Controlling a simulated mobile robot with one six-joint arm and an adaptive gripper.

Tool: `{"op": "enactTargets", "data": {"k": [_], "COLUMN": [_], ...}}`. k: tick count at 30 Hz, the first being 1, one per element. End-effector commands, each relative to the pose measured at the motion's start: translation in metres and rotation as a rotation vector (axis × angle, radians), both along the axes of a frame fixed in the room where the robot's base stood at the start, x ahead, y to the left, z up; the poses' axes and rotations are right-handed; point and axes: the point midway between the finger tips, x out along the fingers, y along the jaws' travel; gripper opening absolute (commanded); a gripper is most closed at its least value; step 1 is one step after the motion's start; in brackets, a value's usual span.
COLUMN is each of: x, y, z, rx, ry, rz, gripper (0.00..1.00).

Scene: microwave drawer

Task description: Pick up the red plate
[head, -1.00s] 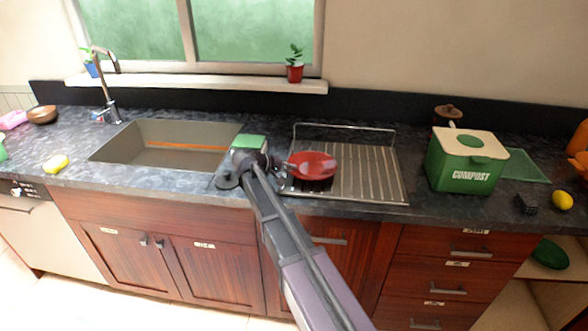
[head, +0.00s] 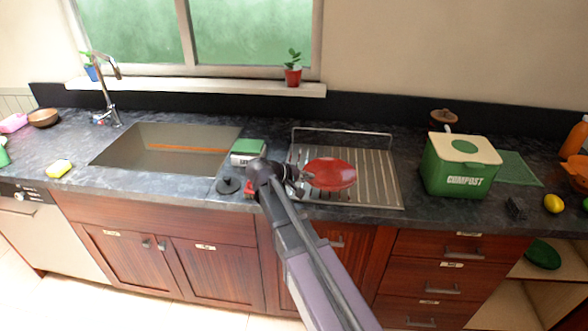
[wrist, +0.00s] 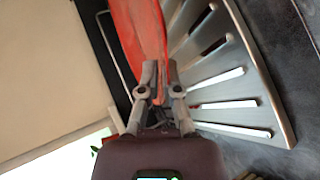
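The red plate (head: 330,173) is over the metal drying rack right of the sink in the head view. It looks raised a little above the rack and tilted toward the camera. In the wrist view the plate (wrist: 142,38) runs up from between the fingertips. My gripper (head: 301,176) is at the plate's left edge. In the wrist view my gripper (wrist: 158,82) has both fingers closed in on the plate's rim, one on each side.
The drying rack (head: 385,185) lies below the plate, with a raised wire rail behind. A green compost bin (head: 450,178) stands to the right. The sink (head: 130,155), a green-and-white box (head: 247,152) and a black stopper (head: 228,185) are to the left.

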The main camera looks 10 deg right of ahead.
Motion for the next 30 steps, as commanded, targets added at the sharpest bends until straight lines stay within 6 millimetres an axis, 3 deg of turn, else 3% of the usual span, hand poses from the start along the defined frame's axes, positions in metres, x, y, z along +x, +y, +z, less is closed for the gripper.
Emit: {"op": "enactTargets", "data": {"k": [1, 3, 10, 30], "x": [-0.014, -0.025, -0.048, -0.056], "y": [-0.006, -0.012, -0.025, -0.030], "z": [0.002, 0.003, 0.006, 0.006], "rx": [-0.001, -0.001, -0.001, -0.001], "ry": [0.000, 0.001, 0.000, 0.000], "rz": [-0.001, 0.000, 0.000, 0.000], "gripper": [0.00, 0.00, 0.00, 0.00]}}
